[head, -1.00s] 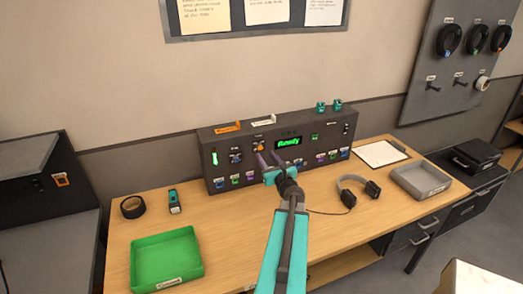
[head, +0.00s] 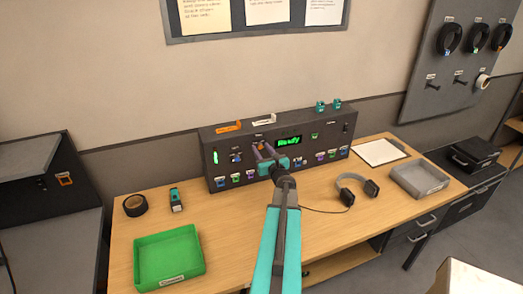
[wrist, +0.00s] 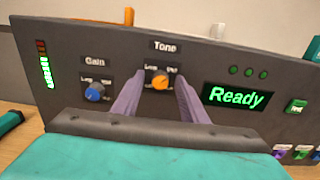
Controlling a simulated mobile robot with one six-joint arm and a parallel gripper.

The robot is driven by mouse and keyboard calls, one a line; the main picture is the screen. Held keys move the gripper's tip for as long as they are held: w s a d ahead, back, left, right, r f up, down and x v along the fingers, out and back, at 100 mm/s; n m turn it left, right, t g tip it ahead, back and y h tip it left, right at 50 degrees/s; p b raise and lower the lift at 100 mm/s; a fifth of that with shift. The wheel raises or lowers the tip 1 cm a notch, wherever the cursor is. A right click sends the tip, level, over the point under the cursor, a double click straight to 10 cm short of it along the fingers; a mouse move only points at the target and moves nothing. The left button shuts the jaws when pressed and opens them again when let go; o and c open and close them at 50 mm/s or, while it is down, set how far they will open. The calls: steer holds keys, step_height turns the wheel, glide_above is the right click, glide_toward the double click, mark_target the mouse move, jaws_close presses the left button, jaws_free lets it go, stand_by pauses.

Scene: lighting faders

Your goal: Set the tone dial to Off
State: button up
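The tone dial (wrist: 159,81) is a small orange knob under the "Tone" label (wrist: 165,47) on the dark console (wrist: 230,65). In the wrist view, my gripper (wrist: 160,78) is open, with one purple finger on each side of the dial. I cannot tell whether either finger touches it. The dial's pointer and the small printing around it are too small to read. In the head view, my gripper (head: 262,149) is at the console's front, and its fingers partly cover the dial.
A blue gain dial (wrist: 95,92) is left of the tone dial. A green display (wrist: 236,96) reading "Ready" is to the right. Several small coloured controls line the console's lower front. A green tray (head: 168,258) and headphones (head: 357,189) lie on the desk.

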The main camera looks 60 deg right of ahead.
steer(key=shift+c, duration=0.4)
jaws_close()
steer(key=shift+a, duration=0.1)
